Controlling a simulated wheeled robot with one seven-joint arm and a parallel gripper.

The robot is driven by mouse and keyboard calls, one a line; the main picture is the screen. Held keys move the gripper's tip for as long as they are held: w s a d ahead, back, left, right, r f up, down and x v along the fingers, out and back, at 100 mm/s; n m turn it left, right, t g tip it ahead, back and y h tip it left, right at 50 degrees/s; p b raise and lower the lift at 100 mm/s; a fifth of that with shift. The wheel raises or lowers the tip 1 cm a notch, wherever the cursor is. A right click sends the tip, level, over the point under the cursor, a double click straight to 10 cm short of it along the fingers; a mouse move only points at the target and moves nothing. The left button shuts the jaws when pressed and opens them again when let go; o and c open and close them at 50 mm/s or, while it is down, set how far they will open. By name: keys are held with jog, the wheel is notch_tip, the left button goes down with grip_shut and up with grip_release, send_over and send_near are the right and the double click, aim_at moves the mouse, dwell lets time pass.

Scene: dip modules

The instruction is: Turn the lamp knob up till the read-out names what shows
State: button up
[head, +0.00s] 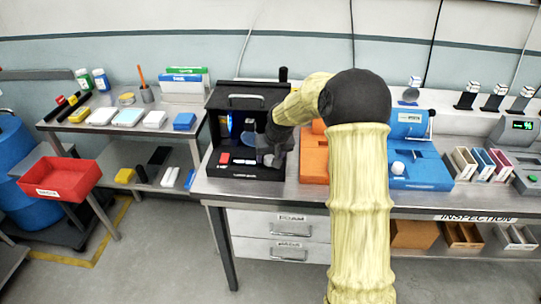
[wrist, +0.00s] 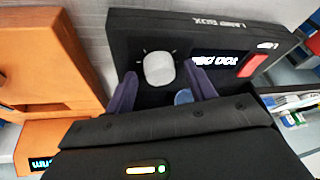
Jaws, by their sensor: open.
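The black lamp box (head: 240,172) stands open on the bench in the head view, with a blue-lit disc inside; my arm hides its right side. In the wrist view the box face (wrist: 130,30) appears upside down. The pale grey lamp knob (wrist: 158,69) sits on it, with tick marks around it. My gripper (wrist: 162,86) is open, its two dark fingers at either side of the knob; I cannot tell whether they touch it. The lit read-out (wrist: 218,59) beside the knob shows upside-down white letters, partly behind a finger, and I cannot read them surely.
A red block (wrist: 252,66) is beside the read-out. Orange (head: 313,160) and blue (head: 420,172) units stand right of the lamp box. A red bin (head: 62,180) and a shelf of small boxes are at the left.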

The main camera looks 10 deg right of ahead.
jog(key=c, duration=1)
jog(key=shift+a+m+b, duration=0.1)
jog(key=shift+m+b, duration=0.25)
jog(key=shift+m, duration=0.05)
jog(key=m+h, duration=0.1)
jog(key=m+b, duration=0.1)
jog(key=m, duration=0.1)
jog(key=shift+a+m+h, duration=0.25)
jog(key=shift+m+h, duration=0.05)
jog(key=shift+h, duration=0.1)
jog(key=m+h, duration=0.1)
jog(key=m, duration=0.1)
jog(key=m+g+p, duration=0.1)
jog(key=m, duration=0.2)
jog(key=shift+r+h, duration=0.1)
jog(key=shift+h, duration=0.3)
jog(key=shift+m, duration=0.3)
jog(key=o, duration=1)
